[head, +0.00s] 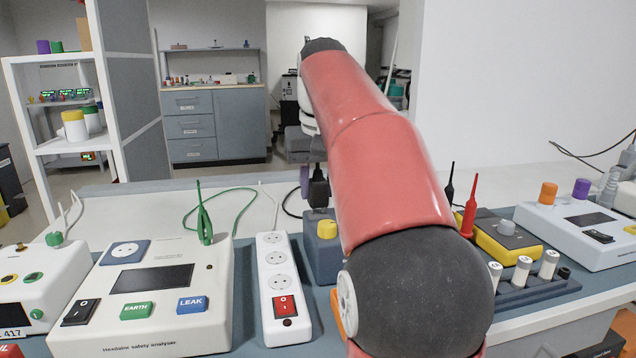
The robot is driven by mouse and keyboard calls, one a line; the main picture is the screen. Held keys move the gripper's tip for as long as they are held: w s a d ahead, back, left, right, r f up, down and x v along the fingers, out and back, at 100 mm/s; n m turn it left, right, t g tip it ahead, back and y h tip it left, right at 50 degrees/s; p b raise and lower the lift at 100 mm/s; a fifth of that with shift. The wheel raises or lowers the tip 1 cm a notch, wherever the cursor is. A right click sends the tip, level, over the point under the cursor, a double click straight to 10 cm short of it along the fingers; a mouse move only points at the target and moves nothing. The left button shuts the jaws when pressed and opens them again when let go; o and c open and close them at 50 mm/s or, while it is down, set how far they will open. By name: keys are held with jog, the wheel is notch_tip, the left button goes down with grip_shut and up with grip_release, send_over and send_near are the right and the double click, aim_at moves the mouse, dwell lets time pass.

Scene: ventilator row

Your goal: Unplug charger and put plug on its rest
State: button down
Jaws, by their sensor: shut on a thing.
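My gripper (314,160) is behind the bend of my red arm, pointing down. It is shut on a black plug (319,190), which hangs upright above the back of a blue-grey block with a yellow round part (327,229). I cannot tell whether the plug touches that block. A dark cable shows just left of the plug. The white power strip (268,309) lies left of the block. Its several round sockets show no plug, and its red switch (284,306) faces up. My arm hides the block's right side. I cannot tell which thing is the plug's rest.
A white safety analyser (155,327) with a socket, a screen and a green clip (204,220) stands left of the strip. Right of my arm are a yellow meter (507,238) with probes, a rack of vials (525,290) and another white device (577,236).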

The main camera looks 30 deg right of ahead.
jog(key=shift+f+b, duration=0.65)
jog(key=shift+f, duration=0.2)
dwell(0.3)
jog(key=c, duration=0.9)
grip_release()
